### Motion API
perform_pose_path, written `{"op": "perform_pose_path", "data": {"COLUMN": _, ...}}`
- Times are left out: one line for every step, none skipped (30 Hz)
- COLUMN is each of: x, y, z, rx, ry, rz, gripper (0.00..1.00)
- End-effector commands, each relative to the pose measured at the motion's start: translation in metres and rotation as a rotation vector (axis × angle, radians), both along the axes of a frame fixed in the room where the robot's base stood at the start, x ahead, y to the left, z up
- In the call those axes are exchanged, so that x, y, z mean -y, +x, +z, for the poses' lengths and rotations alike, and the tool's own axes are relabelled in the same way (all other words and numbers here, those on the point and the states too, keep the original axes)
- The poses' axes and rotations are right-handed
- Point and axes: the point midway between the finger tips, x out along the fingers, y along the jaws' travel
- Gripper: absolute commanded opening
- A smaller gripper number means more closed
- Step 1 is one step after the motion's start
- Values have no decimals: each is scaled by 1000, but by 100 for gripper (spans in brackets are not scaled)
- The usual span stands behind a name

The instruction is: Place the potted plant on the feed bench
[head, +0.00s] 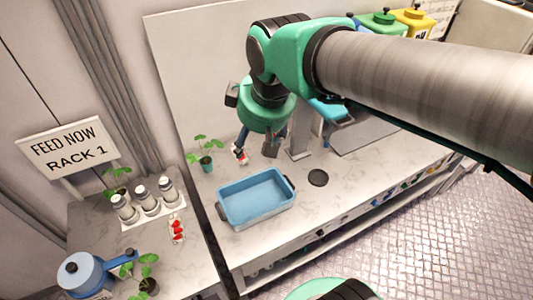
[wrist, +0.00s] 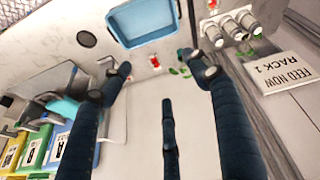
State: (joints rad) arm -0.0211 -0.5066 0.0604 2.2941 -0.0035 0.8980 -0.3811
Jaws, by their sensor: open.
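A small potted plant (head: 206,158) in a teal pot stands at the back left of the long marble bench (head: 225,240). In the wrist view its pot (wrist: 184,53) is beside the right fingertip, partly hidden, with leaves near that finger. My gripper (head: 256,151) is open and empty, just right of this plant, above the bench. Two other potted plants stand on the grey side counter (head: 85,225): one by the sign (head: 116,188) and one in a dark pot at the front (head: 148,284). The sign reading "FEED NOW RACK 1" (head: 65,147) stands at this counter.
A blue tray (head: 256,198) lies in front of my gripper. A small red-and-white item (wrist: 155,62) shows between my fingers. The side counter holds several jars (head: 145,198), a strawberry pack (head: 177,229) and a blue watering can (head: 83,273). A dark disc (head: 318,178) lies right of the tray.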

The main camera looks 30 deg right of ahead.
Motion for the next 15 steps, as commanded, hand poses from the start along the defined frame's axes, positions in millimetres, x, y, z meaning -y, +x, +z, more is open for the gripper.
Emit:
{"op": "perform_pose_path", "data": {"x": 1, "y": -15, "z": 1, "rx": 15, "ry": 18, "rz": -43, "gripper": 62}}
{"op": "perform_pose_path", "data": {"x": 2, "y": -23, "z": 1, "rx": 23, "ry": 30, "rz": -72, "gripper": 62}}
{"op": "perform_pose_path", "data": {"x": 3, "y": -34, "z": 0, "rx": 32, "ry": 47, "rz": -110, "gripper": 62}}
{"op": "perform_pose_path", "data": {"x": 4, "y": -41, "z": 0, "rx": 40, "ry": 58, "rz": -136, "gripper": 62}}
{"op": "perform_pose_path", "data": {"x": 4, "y": -48, "z": -2, "rx": 46, "ry": 71, "rz": -163, "gripper": 62}}
{"op": "perform_pose_path", "data": {"x": 5, "y": -57, "z": -3, "rx": 54, "ry": 85, "rz": -197, "gripper": 62}}
{"op": "perform_pose_path", "data": {"x": 5, "y": -64, "z": -4, "rx": 60, "ry": 97, "rz": -220, "gripper": 62}}
{"op": "perform_pose_path", "data": {"x": 6, "y": -69, "z": -5, "rx": 66, "ry": 107, "rz": -242, "gripper": 62}}
{"op": "perform_pose_path", "data": {"x": 6, "y": -76, "z": -7, "rx": 71, "ry": 120, "rz": -269, "gripper": 62}}
{"op": "perform_pose_path", "data": {"x": 7, "y": -80, "z": -8, "rx": 76, "ry": 129, "rz": -287, "gripper": 62}}
{"op": "perform_pose_path", "data": {"x": 7, "y": -84, "z": -9, "rx": 81, "ry": 136, "rz": -302, "gripper": 62}}
{"op": "perform_pose_path", "data": {"x": 7, "y": -89, "z": -10, "rx": 84, "ry": 146, "rz": -322, "gripper": 62}}
{"op": "perform_pose_path", "data": {"x": 7, "y": -92, "z": -11, "rx": 87, "ry": 152, "rz": -333, "gripper": 62}}
{"op": "perform_pose_path", "data": {"x": 7, "y": -94, "z": -12, "rx": 90, "ry": 156, "rz": -343, "gripper": 62}}
{"op": "perform_pose_path", "data": {"x": 8, "y": -97, "z": -13, "rx": 91, "ry": 161, "rz": -353, "gripper": 62}}
